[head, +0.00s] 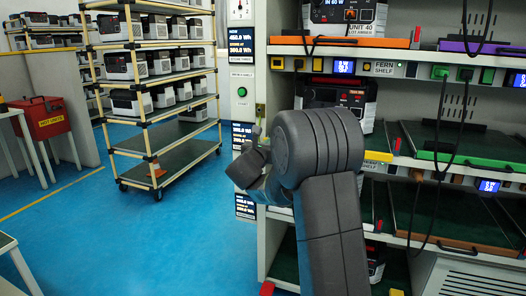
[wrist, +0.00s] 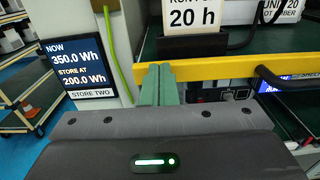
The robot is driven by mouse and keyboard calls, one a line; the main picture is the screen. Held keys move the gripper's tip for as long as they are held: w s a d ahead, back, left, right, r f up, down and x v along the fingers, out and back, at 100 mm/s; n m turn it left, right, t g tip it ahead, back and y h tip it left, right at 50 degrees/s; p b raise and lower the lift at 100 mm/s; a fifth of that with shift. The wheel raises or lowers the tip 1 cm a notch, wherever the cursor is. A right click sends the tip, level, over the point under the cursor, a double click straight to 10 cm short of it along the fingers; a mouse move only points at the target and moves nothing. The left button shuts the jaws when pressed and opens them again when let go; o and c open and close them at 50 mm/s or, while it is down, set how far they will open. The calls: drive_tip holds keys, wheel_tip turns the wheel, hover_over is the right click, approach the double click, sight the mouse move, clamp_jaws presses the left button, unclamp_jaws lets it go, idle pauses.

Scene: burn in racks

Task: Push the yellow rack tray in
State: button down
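The yellow rack tray shows in the wrist view as a yellow front bar (wrist: 225,69) with a black handle (wrist: 285,80) towards its right. In the head view only a short piece of its yellow front (head: 378,156) shows beside my arm, which hides the rest. My gripper (wrist: 158,72) has its two green fingers side by side with no clear gap, holding nothing visible. The fingertips overlap the left part of the yellow bar in the wrist view. I cannot tell whether they touch it. In the head view my arm hides the fingers.
A card reading "20 h" (wrist: 193,18) stands behind the yellow bar. A store display (wrist: 78,67) and a green cable (wrist: 115,60) are at the left. A green-fronted tray (head: 470,161) is right of the yellow one. A wheeled shelf cart (head: 175,140) stands left; blue floor between is clear.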

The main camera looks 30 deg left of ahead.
drive_tip(key=x, duration=0.6)
drive_tip(key=shift+w, duration=0.2)
drive_tip(key=shift+w+r, duration=0.15)
drive_tip(key=shift+r, duration=0.2)
